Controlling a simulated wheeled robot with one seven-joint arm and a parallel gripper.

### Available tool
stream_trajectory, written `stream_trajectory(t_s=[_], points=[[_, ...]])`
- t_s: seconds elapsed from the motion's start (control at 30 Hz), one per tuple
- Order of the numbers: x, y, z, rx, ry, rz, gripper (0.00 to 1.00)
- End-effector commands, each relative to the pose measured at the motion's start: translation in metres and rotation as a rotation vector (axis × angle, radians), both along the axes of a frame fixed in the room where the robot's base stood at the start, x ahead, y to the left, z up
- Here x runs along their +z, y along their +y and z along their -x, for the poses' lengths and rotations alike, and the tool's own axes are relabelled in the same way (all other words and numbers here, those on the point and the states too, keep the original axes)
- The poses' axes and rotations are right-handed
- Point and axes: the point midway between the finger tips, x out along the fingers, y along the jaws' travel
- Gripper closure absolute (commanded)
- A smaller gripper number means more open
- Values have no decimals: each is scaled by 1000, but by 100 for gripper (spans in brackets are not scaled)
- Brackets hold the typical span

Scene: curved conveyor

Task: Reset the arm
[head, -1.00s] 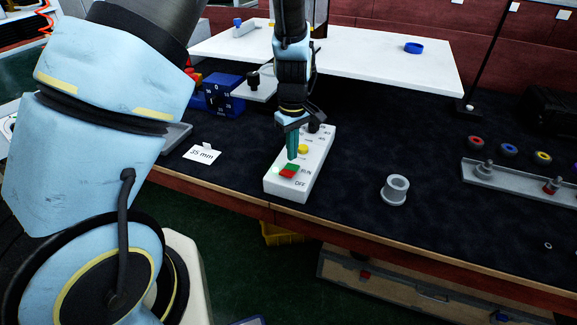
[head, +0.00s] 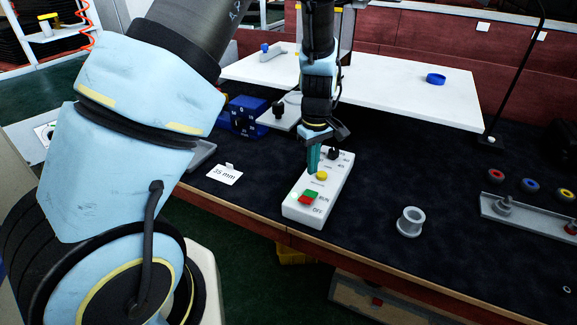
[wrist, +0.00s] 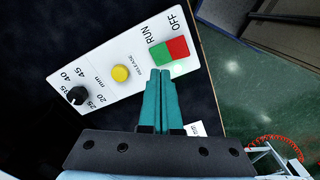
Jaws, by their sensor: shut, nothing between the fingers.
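My gripper (head: 313,172) is shut and empty, its teal fingers side by side pointing down over the white control box (head: 328,192). In the head view the tips are beside the yellow button (head: 321,175), on the far side of the green button (head: 310,194) and red button (head: 305,200). I cannot tell the exact gap to the box. The black mm dial (wrist: 76,95) is further left.
A card reading 35 mm (head: 225,174) lies left of the box. A grey flanged ring (head: 410,222) stands to the right, with clear dark mat between. A blue device (head: 245,117) and a white raised table (head: 400,85) are behind. A grey rack (head: 520,214) is at right.

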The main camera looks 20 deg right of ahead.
Motion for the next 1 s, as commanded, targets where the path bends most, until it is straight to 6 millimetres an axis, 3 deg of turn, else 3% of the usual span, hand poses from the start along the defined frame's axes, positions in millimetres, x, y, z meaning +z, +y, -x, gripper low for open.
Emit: stream_trajectory(t_s=[0.17,0.27,0.47,0.6,0.7,0.83,1.0], points=[[6,9,-4,-2,-2,6,100],[23,35,-13,-22,-5,19,100],[74,134,-23,-123,-36,50,100],[104,204,-10,-217,-76,49,100],[119,245,5,-282,-104,35,100],[131,281,25,-347,-127,11,100],[136,301,39,-390,-140,-8,100]])
